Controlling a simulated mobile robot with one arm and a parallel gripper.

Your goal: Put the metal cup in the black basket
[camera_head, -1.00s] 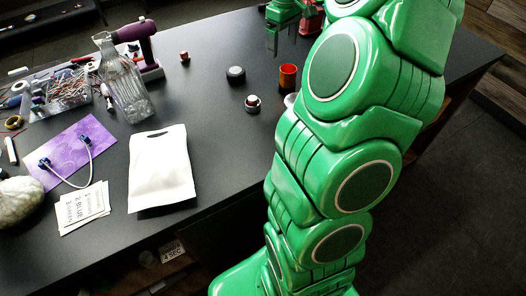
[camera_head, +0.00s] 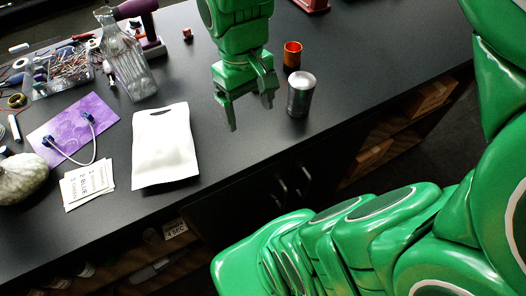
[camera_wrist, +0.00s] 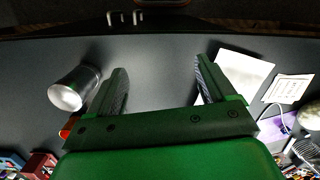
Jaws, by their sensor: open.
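A silver metal cup (camera_head: 300,94) stands upright on the dark table, to the right of my gripper in the head view. It also shows in the wrist view (camera_wrist: 75,87), left of the fingers and apart from them. My gripper (camera_head: 250,112) hangs over the table with its fingers down. In the wrist view my gripper (camera_wrist: 160,85) is open, with bare table between its fingers. I see no black basket in either view.
An orange-red cup (camera_head: 292,54) stands just behind the metal cup. A white bag (camera_head: 165,148) lies to the left, with a glass bottle (camera_head: 127,65) behind it. A purple sheet (camera_head: 75,128) and paper cards (camera_head: 88,184) lie farther left. The table front between bag and metal cup is clear.

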